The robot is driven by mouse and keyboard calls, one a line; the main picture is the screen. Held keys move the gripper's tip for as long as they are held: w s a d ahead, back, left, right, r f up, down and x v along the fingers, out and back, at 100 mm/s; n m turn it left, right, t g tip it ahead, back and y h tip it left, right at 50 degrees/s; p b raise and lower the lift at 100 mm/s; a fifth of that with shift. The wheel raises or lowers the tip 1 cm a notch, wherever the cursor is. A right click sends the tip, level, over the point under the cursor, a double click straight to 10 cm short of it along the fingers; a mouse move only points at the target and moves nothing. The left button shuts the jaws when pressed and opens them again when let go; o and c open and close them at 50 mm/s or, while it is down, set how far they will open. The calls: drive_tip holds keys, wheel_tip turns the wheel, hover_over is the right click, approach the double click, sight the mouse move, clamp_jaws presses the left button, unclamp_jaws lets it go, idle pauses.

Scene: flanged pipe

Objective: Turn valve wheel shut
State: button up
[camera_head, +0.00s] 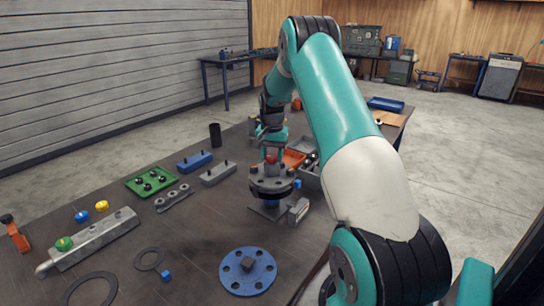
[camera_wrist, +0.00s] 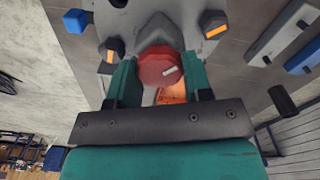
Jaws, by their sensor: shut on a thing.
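A red valve wheel (camera_wrist: 158,68) with a white mark on its face sits between the two teal fingers of my gripper (camera_wrist: 160,66) in the wrist view. The fingers are shut on its sides and hide its edges there. In the head view the red wheel (camera_head: 270,159) shows small on top of the dark round flange (camera_head: 272,182) of the pipe. My gripper (camera_head: 271,148) is right above it, pointing down, with its fingers hard to make out.
Bolts with orange marks (camera_wrist: 214,24) stand near the wheel. On the table are a manifold with coloured knobs (camera_head: 95,238), a green tray (camera_head: 152,182), a blue flange (camera_head: 247,270), black rings (camera_head: 150,259) and a black cylinder (camera_head: 215,134).

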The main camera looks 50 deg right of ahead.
sight(272, 156)
drive_tip(key=shift+d+r+m, duration=0.1)
drive_tip(key=shift+m, duration=1.9)
drive_tip(key=o, duration=0.9)
drive_tip(key=shift+o, duration=0.2)
wheel_tip(272, 156, up, 17)
drive_tip(key=b, duration=0.3)
drive_tip(key=shift+r, duration=0.2)
drive_tip(key=shift+s, duration=0.1)
